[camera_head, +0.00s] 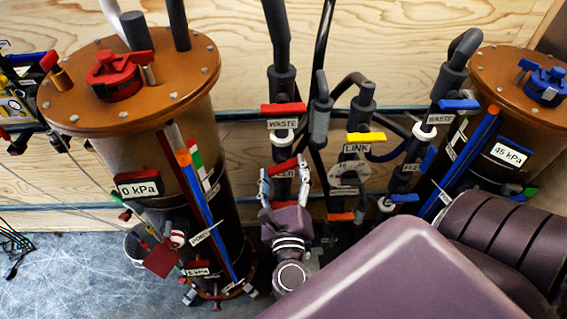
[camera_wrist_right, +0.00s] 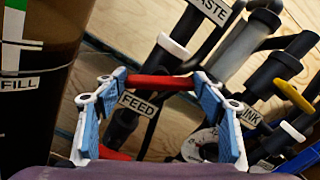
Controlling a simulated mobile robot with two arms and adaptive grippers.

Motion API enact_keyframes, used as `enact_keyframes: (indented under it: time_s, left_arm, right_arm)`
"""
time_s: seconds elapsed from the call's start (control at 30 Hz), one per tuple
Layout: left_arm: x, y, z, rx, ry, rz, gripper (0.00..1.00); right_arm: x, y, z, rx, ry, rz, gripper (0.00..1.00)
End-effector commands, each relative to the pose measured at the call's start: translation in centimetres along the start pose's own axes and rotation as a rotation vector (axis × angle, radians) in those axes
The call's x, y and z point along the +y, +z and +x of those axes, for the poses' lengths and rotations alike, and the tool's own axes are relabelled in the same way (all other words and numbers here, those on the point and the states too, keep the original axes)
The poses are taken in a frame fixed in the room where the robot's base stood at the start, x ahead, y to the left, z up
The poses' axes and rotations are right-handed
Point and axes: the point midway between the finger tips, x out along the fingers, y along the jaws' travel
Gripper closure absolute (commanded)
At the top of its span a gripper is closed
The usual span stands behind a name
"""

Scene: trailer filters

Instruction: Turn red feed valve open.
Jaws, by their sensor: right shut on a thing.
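The red feed valve handle (camera_head: 285,166) lies crosswise on a vertical pipe in the middle of the head view, slightly tilted. In the right wrist view the red bar (camera_wrist_right: 160,83) spans between my fingertips, with the FEED label (camera_wrist_right: 138,103) just below it. My right gripper (camera_head: 283,170) reaches up from below and is shut on this handle, a fingertip at each end. The gripper's blue-padded fingers (camera_wrist_right: 162,86) show on both sides of the handle in the wrist view. My left gripper is not in view.
Above is the red WASTE handle (camera_head: 283,109); to the right is the yellow LINK handle (camera_head: 366,137). A brown-topped filter tank (camera_head: 185,75) stands left, another (camera_head: 483,75) right. Pipes crowd close around my right gripper. A plywood wall (camera_head: 230,40) is behind.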

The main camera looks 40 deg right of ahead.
Motion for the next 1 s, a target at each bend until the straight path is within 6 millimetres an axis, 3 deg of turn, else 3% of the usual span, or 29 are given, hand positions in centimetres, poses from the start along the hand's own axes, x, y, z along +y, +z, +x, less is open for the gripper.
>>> enact_keyframes:
  time_s: [0.03, 0.5, 1.0]
  left_arm:
    - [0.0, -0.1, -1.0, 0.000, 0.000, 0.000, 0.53]
    - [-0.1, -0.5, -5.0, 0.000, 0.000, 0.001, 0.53]
    - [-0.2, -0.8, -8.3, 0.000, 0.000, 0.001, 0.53]
  right_arm:
    - [-0.2, 0.4, 0.0, 0.001, 0.001, -0.047, 0.61]
    - [0.0, 0.3, 0.0, 0.002, 0.001, -0.494, 0.61]
    - [0.3, 0.1, 0.0, 0.001, 0.001, -0.911, 0.61]
